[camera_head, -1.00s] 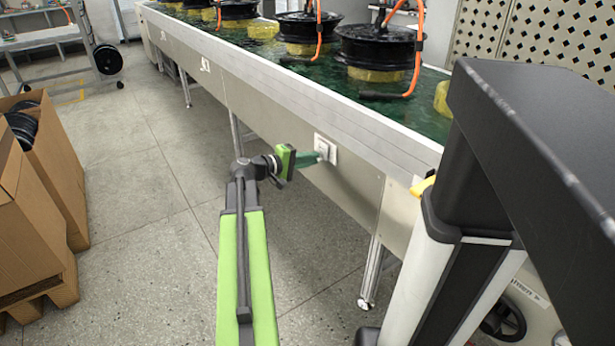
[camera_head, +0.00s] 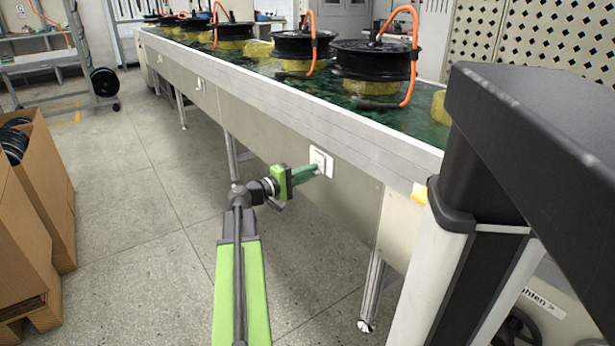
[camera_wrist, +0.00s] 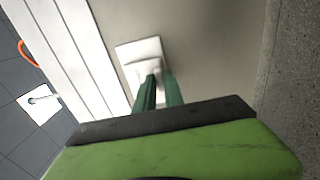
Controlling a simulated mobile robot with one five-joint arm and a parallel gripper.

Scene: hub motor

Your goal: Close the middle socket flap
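A white socket (camera_head: 321,161) is mounted on the beige side panel of the long bench. In the wrist view the socket plate (camera_wrist: 138,52) is just beyond my fingertips. My gripper (camera_head: 316,170) has green fingers, and their tips are at the lower part of this socket, touching it or very close. In the wrist view my gripper (camera_wrist: 161,76) shows a narrow gap between its two fingers. The fingers partly hide the lower part of the socket, so the flap's angle is unclear. A second, smaller-looking socket (camera_head: 199,84) is farther along the same panel.
The bench's pale edge rail (camera_head: 290,110) juts out above the sockets. Black wheel hubs (camera_head: 375,62) with orange hoses stand on the green bench top. A metal bench leg (camera_head: 372,290) is below right. Cardboard boxes (camera_head: 25,235) stand at left, with free floor between.

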